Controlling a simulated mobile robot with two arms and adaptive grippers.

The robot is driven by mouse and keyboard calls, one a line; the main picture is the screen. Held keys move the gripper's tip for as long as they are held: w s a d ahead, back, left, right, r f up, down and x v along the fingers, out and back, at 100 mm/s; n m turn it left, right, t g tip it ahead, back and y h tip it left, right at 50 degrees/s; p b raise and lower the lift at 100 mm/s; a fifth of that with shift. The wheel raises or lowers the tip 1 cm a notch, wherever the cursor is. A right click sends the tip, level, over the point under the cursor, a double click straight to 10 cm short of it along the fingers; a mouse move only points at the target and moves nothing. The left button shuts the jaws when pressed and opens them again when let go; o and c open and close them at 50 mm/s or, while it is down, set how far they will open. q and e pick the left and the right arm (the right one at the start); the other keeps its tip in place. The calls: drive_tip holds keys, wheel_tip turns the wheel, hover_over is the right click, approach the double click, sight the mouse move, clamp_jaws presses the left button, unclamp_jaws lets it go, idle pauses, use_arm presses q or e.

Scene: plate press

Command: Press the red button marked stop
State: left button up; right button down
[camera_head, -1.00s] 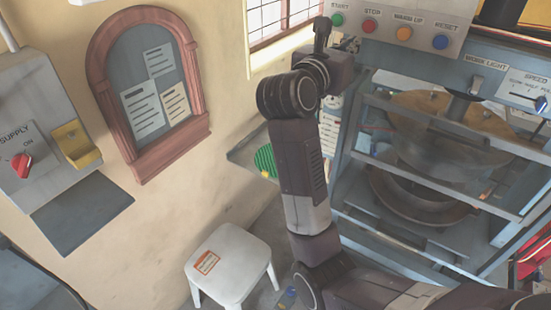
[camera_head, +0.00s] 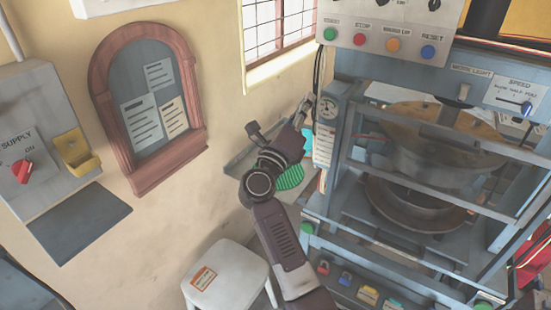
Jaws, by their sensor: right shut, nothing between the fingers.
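The red stop button (camera_head: 359,40) sits second from the left in a row of round buttons on the press's grey control panel (camera_head: 375,58), with its label above it. It is in plain view and nothing touches it. My right gripper (camera_head: 308,103) is shut and empty. In the picture it is below and left of the button, beside the press's left post and clear of the panel. My left gripper is not in view.
The green start button (camera_head: 330,34), orange button (camera_head: 392,45) and blue reset button (camera_head: 428,52) share the row. A small shelf with a green ribbed item (camera_head: 290,177) and a white stool (camera_head: 228,275) are lower.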

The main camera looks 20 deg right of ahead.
drive_tip(key=w+a+f+n+t+y, duration=0.1)
drive_tip(key=a+f+n+t+y, duration=0.1)
drive_tip(key=f+n, duration=0.5)
drive_tip(key=w+a+f+n+t+y+b, duration=0.1)
drive_tip(key=a+f+n+y, duration=0.4)
drive_tip(key=f, duration=0.5)
drive_tip(key=shift+w+f+n+t, duration=0.3)
drive_tip(key=shift+w+n+t, duration=0.45)
drive_tip(key=shift+n+t, duration=0.15)
drive_tip(key=shift+d, duration=0.1)
